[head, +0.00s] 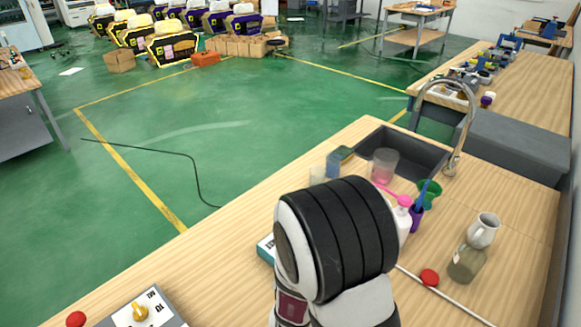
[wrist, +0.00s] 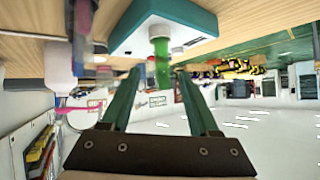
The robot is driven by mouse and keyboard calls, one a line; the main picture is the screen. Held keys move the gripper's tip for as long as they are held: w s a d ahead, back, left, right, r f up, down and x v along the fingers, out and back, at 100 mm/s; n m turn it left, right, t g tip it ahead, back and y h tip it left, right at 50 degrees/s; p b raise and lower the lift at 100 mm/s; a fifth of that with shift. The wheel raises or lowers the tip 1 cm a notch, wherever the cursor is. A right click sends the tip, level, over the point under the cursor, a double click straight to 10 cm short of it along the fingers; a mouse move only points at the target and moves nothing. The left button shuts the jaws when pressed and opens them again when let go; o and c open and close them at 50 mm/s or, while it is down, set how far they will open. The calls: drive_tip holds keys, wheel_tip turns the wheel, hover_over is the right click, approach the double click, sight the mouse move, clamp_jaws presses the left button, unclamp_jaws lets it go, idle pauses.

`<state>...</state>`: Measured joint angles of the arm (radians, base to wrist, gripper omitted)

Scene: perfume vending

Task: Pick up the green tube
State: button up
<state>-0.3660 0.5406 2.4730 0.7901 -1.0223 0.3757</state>
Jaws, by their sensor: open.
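The green tube (wrist: 163,72) shows in the wrist view, with a pale round part at its upper end, against a teal box with a white face (wrist: 172,22). The wrist picture looks upside down, with the wooden surface at the top. My gripper (wrist: 160,71) is open, and its two dark green fingers appear to either side of the tube. I see a gap on both sides. I cannot tell how deep the tube is between the fingertips. In the head view my arm hides the tube and the gripper; only a corner of the teal box (head: 265,248) shows.
On the wooden counter (head: 230,225) stand a pink-topped white bottle (head: 403,214), a purple cup (head: 416,217), a white mug (head: 483,230) and a brownish jar (head: 466,264), all right of my arm. A sink (head: 415,160) with a curved tap (head: 468,118) lies behind. The counter's left part is mostly clear.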

drive_tip(key=shift+w+a+f+n+t+h, duration=0.25)
drive_tip(key=shift+w+f+n+t, duration=0.25)
drive_tip(key=shift+n+t, duration=0.35)
drive_tip(key=x, duration=0.7)
drive_tip(key=shift+w+d+r, duration=0.1)
drive_tip(key=shift+w+r, duration=0.05)
drive_tip(key=shift+w, duration=0.1)
clamp_jaws()
